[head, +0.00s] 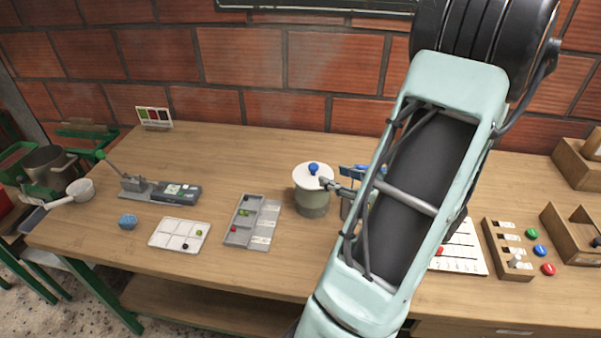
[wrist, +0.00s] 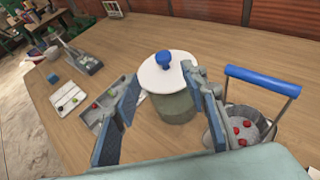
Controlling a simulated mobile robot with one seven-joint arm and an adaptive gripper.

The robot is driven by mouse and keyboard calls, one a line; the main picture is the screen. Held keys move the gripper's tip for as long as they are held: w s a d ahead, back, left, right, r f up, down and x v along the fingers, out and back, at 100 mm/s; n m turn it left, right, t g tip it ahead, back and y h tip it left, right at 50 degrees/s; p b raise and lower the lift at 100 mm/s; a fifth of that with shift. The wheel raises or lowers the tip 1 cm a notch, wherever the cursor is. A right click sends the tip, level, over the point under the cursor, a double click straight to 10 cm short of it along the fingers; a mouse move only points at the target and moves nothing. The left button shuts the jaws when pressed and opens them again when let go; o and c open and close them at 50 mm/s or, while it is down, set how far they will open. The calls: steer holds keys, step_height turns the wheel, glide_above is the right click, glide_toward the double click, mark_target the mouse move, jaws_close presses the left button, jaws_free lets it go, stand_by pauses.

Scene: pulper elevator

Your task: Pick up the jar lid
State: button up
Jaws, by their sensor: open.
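The jar lid (head: 312,177) is a white disc with a blue knob, and it sits on a grey-green jar (head: 312,203) near the middle of the table. In the wrist view the lid (wrist: 165,72) and its blue knob lie ahead of my gripper (wrist: 165,105). My gripper is open, with one finger to the left of the jar and the other overlapping its right side in the picture. Nothing is between the fingers in its grasp. In the head view my arm covers most of the gripper, and only a finger part (head: 335,186) shows beside the lid's right edge.
A blue-handled basket with red pieces (wrist: 245,130) stands close on the right. A grey compartment tray (head: 240,235) and a white tray (head: 165,232) lie to the left. A brick wall (head: 240,60) bounds the back. The table behind the jar is clear.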

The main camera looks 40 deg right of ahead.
mark_target(314, 165)
steer(key=x, duration=0.4)
steer(key=shift+w+d+f, duration=0.1)
steer(key=shift+d, duration=0.15)
steer(key=shift+r+p+x, duration=0.2)
steer(key=shift+p+x, duration=0.2)
steer(key=shift+x, duration=2.8)
steer(key=shift+d, duration=0.1)
jaws_close()
steer(key=shift+r, duration=0.1)
